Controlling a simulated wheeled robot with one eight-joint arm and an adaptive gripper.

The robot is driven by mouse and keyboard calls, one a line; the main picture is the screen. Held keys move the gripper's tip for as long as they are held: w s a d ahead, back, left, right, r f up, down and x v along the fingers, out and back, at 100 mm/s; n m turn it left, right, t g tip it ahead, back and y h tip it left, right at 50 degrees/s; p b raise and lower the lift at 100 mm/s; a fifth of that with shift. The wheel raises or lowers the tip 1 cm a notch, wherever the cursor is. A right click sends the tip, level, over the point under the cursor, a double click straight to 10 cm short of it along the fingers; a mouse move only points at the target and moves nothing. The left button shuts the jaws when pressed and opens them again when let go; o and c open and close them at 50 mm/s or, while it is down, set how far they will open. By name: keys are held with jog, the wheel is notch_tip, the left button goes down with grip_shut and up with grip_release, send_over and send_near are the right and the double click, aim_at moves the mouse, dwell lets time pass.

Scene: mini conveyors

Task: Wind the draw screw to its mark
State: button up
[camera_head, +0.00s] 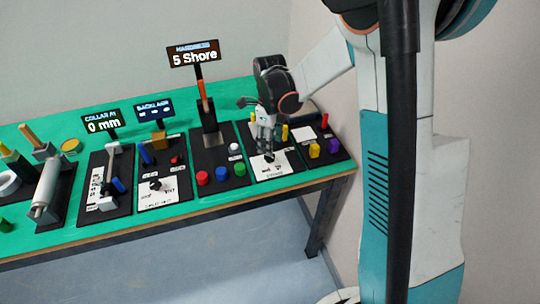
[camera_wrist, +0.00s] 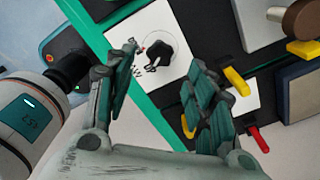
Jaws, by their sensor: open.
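No label readable here names the draw screw, so I cannot tell which part it is. A display reading "COLLAR AT 0 mm" (camera_head: 103,122) stands behind a black panel with a grey rod (camera_head: 112,165) and a blue part (camera_head: 118,185). My gripper (camera_head: 265,148) is open and empty, pointing down over another panel farther right. In the wrist view my gripper (camera_wrist: 163,62) has its two fingers apart.
A "5 Shore" display (camera_head: 194,54) stands behind a panel with red, blue and green buttons (camera_head: 221,173). A dial panel (camera_head: 158,186) lies left of it. Yellow levers (camera_wrist: 235,81) and a red lever (camera_wrist: 259,139) show near my right finger. The green bench (camera_head: 60,235) is crowded.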

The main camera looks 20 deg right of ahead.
aim_at(270, 159)
notch_tip(270, 159, down, 6)
jog(key=shift+r+b, duration=0.15)
jog(key=shift+b, duration=0.6)
jog(key=shift+c, duration=0.2)
jog(key=c, duration=1)
